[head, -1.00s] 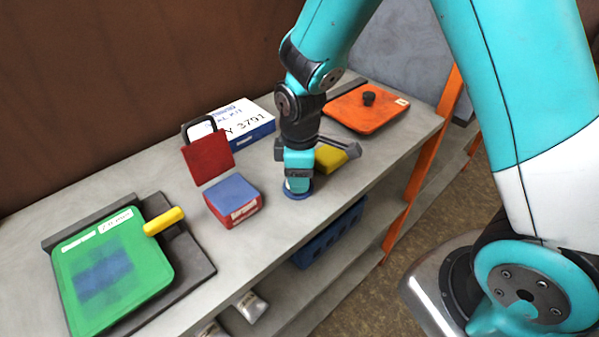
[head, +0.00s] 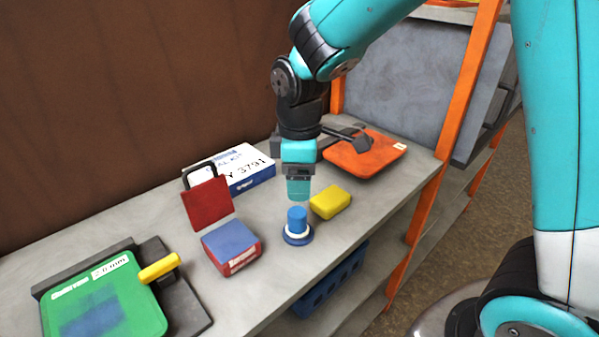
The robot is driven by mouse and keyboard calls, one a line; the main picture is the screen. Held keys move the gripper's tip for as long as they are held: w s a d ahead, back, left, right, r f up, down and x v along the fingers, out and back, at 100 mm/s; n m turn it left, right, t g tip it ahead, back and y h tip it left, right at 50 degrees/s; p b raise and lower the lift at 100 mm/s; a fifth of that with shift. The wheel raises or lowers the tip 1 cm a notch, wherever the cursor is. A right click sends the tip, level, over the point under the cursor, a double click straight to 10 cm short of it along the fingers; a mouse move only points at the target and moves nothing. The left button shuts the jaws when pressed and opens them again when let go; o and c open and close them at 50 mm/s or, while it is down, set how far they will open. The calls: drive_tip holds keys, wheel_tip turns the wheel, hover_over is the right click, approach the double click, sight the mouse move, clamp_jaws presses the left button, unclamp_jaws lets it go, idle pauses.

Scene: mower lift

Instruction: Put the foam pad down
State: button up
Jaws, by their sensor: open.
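A blue round piece (head: 297,227), which looks like the foam pad, stands upright on the grey bench top. It has a wide blue base, a white ring and a blue cylindrical grip. My gripper (head: 298,194) is open and empty, pointing down just above the grip. A small gap shows between the fingertips and the grip. A yellow block (head: 330,202) lies on the bench right beside the blue piece.
A red box with a blue top (head: 231,247) and an open red lid stands left. A white-and-blue labelled box (head: 240,170) and an orange case (head: 365,155) lie behind. A green board (head: 105,300) is far left. A blue crate (head: 330,283) sits on the shelf below.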

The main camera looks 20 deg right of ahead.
drive_tip(key=shift+r, duration=0.45)
drive_tip(key=s+a+r+m+y, duration=0.2)
drive_tip(key=s+r, duration=0.1)
drive_tip(key=s, duration=0.6)
drive_tip(key=s+a+r+m+y, duration=0.2)
drive_tip(key=s+a+r+m, duration=0.1)
drive_tip(key=s, duration=0.6)
drive_tip(key=shift+s+r+m, duration=0.25)
drive_tip(key=shift+r+m, duration=0.05)
drive_tip(key=shift+r, duration=0.2)
